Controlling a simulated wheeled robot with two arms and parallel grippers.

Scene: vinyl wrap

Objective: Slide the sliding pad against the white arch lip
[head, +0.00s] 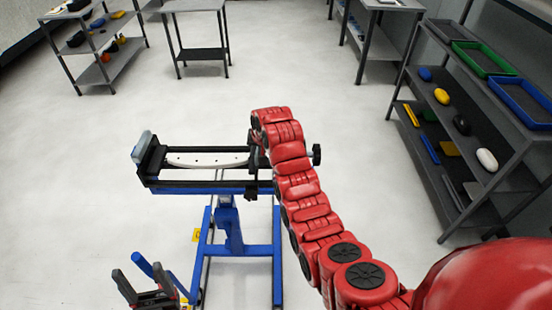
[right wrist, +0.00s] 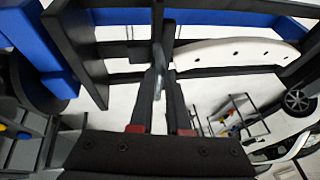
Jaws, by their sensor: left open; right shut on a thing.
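The white arch lip (head: 208,160) is a pale curved strip with several dark holes, lying along the black frame of a blue-legged stand. It also shows in the right wrist view (right wrist: 235,54). My right gripper (right wrist: 162,80) is at the right end of the strip, mostly hidden by my red arm in the head view. It is shut on a narrow grey piece (right wrist: 158,68), probably the sliding pad, whose shape is largely hidden. I cannot tell whether this piece touches the lip. My left gripper (head: 143,284) is open and empty at the lower left, apart from the frame.
A blue-grey block (head: 143,147) sits at the frame's left end, and a black knob (head: 317,154) at its right. A shelf rack (head: 480,170) with trays and small objects stands at the right. Tables stand at the back.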

